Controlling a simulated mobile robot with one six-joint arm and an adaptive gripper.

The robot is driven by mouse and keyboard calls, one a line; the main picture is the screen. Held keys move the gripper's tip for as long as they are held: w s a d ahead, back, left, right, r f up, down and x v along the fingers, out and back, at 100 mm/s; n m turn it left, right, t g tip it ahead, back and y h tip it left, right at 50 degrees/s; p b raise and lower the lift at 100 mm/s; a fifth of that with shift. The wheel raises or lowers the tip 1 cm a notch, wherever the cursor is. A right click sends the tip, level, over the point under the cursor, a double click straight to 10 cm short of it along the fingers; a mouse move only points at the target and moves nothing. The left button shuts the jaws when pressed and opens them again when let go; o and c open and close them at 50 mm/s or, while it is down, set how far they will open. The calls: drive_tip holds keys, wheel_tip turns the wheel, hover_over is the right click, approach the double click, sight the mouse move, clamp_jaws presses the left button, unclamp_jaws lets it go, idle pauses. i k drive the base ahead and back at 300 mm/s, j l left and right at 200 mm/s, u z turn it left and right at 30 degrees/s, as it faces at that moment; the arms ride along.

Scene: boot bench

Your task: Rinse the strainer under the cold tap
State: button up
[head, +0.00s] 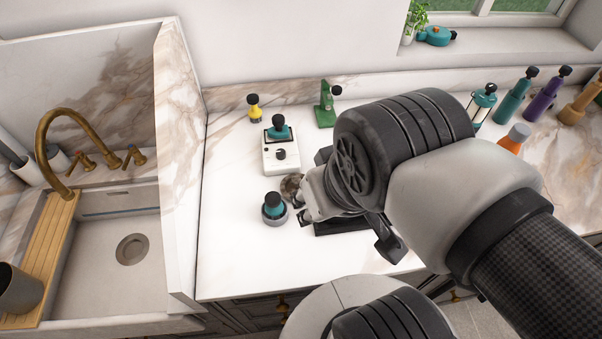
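A brass gooseneck tap (45,125) arches over the white sink (100,250) at the left. Two brass handles stand behind the basin, a left handle (84,161) and a right handle (134,156); I cannot tell which is cold. A small round brownish mesh-like thing (290,187), possibly the strainer, shows just left of my gripper (308,205) on the counter side. My arm hides part of it. I cannot tell whether my gripper touches or holds it, because my wrist covers most of the fingers.
A tall marble panel (178,150) divides sink and counter. A wooden board (45,255) and grey cup (18,288) are at the sink's left. A teal-topped container (274,207), white device (281,156) and green stand (325,108) surround my gripper. Bottles (515,95) line the right.

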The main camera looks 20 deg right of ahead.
sight(133, 148)
drive_tip(key=k+j, duration=0.2)
drive_tip(key=j, duration=0.15)
drive_tip(key=k+j+z, duration=0.1)
drive_tip(key=j, duration=0.3)
drive_tip(key=k+j, duration=0.25)
drive_tip(key=i+j, duration=0.15)
drive_tip(key=j, duration=0.25)
drive_tip(key=i+j+z, duration=0.15)
drive_tip(key=j, duration=0.3)
drive_tip(key=i+j, duration=0.15)
drive_tip(key=j, duration=0.25)
drive_tip(key=i+j+z, duration=0.15)
drive_tip(key=j, duration=0.3)
drive_tip(key=i+j, duration=0.1)
drive_tip(key=j, duration=0.35)
drive_tip(key=i+z, duration=0.1)
